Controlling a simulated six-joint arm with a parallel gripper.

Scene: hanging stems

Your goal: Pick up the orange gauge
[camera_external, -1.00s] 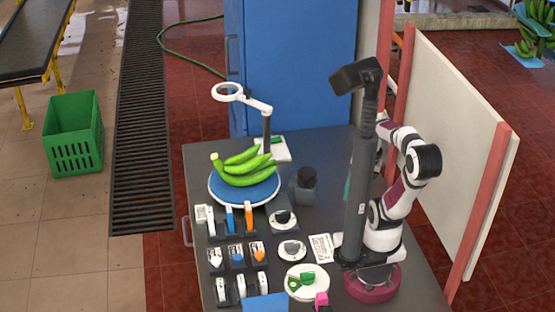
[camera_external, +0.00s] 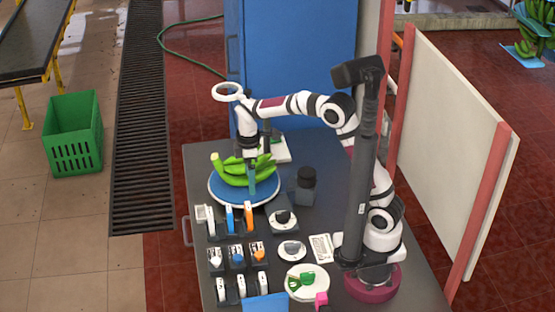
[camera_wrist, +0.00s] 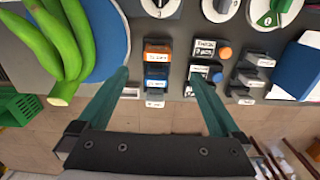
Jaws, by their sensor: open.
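An upright orange gauge (camera_external: 248,216) stands at the right end of the back row of tools, beside a blue one (camera_external: 230,218) and a white one (camera_external: 205,219). In the wrist view the orange gauge (camera_wrist: 157,48) is at the centre, at the far end of its row, with the blue one nearer. My gripper (camera_external: 252,192) is over the blue plate, behind and above the tool row, pointing down. In the wrist view my gripper (camera_wrist: 159,74) has its teal fingers spread wide and empty, one to each side of the row, apart from the gauge.
Green bananas (camera_external: 240,165) lie on the round blue plate (camera_external: 226,197), close to my gripper. A smaller orange-tipped tool (camera_external: 259,254) sits in the row in front. Dials (camera_external: 292,250) stand to the right.

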